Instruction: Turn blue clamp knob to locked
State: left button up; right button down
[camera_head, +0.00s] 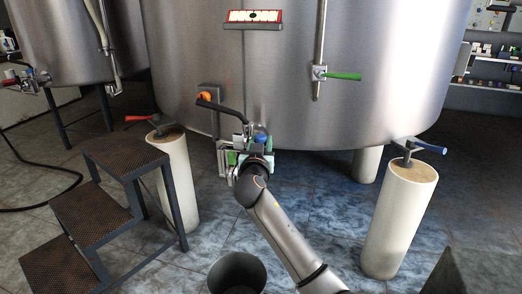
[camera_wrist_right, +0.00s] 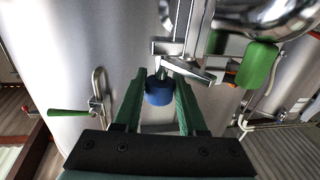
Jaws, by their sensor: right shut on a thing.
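The blue clamp knob (camera_head: 261,138) is on the metal clamp and valve fitting low on the front of the large steel tank. It also shows in the right wrist view (camera_wrist_right: 159,92), between the two green fingers of my right gripper (camera_wrist_right: 160,80). My right gripper is shut on the knob, with one finger on each side. In the head view my right gripper (camera_head: 257,151) is partly hidden by its own wrist. No marking of the knob's position is readable. My left gripper is not in view.
An orange-ended black handle (camera_head: 222,104) rises beside the fitting. A green-handled valve (camera_head: 342,76) hangs on the tank (camera_head: 285,70). Metal steps (camera_head: 112,150) and a pale post (camera_head: 174,180) stand left, another post (camera_head: 400,215) right. A dark bucket (camera_head: 237,272) stands below.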

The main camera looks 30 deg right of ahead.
jog(key=m+g+h, duration=0.3)
jog(key=shift+a+b, duration=0.1)
jog(key=shift+b, duration=0.3)
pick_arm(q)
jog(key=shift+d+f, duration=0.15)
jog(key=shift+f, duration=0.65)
pick_arm(e)
jog(key=shift+m+g+h, duration=1.3)
jog(key=shift+m+g, duration=0.3)
jog(key=shift+g, duration=0.8)
jog(key=shift+r+m+g, duration=0.1)
jog(key=shift+m+g, duration=0.2)
jog(key=shift+g, duration=0.2)
jog(key=shift+c, duration=2.3)
grip_release()
pick_arm(q)
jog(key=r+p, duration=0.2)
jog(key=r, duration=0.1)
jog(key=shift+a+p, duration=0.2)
jog(key=shift+p, duration=0.2)
pick_arm(e)
jog(key=v, duration=1.2)
jog(key=shift+s+a, duration=0.1)
